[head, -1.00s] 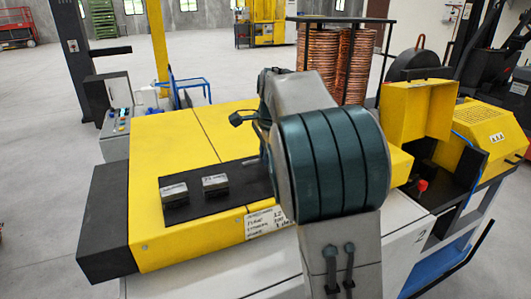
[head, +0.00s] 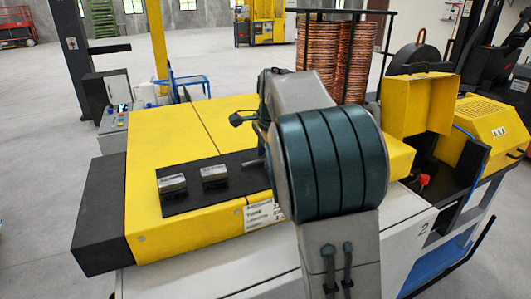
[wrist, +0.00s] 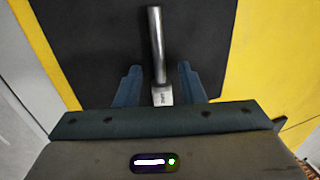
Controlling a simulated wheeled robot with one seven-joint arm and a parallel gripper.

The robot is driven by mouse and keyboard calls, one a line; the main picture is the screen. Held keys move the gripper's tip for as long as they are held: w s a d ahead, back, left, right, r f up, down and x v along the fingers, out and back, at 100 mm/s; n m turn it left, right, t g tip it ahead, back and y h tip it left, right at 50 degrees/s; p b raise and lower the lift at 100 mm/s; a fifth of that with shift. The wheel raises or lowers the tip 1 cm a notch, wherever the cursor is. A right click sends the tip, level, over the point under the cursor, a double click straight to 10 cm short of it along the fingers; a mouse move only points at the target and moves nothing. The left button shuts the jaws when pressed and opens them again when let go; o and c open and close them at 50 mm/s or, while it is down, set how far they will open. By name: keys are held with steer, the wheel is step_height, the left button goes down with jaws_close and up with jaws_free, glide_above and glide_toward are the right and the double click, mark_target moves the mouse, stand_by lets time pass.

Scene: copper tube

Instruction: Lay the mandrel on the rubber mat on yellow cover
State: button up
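The mandrel (wrist: 157,45), a slim grey metal rod with a flatter, marked near end, lies over the black rubber mat (wrist: 95,40) in the wrist view. My gripper (wrist: 158,68) has its two blue fingers spread, one on each side of the mandrel's near end, with a visible gap on both sides. In the head view a short piece of the mandrel (head: 252,162) shows over the right part of the mat (head: 208,202), on the yellow cover (head: 150,225). My arm hides the rest there. Whether the mandrel fully touches the mat is hard to tell.
Two small metal blocks, one on the left (head: 171,185) and one on the right (head: 214,176), sit on the mat. A label sheet (head: 262,215) hangs at the cover's front edge. Copper coils (head: 320,55) stand behind my arm. A raised yellow housing (head: 420,110) is at right.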

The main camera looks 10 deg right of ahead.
steer(key=v, duration=1.3)
steer(key=shift+r, duration=0.4)
steer(key=shift+s, duration=0.15)
steer(key=s+f+n, duration=0.8)
steer(key=s+f, duration=0.2)
steer(key=s, duration=0.3)
steer(key=s+f+n, duration=0.8)
steer(key=s+f, duration=0.2)
steer(key=s, duration=0.4)
steer(key=shift+a+f+t+h, duration=0.3)
steer(key=shift+a+f, duration=0.1)
steer(key=shift+a, duration=0.1)
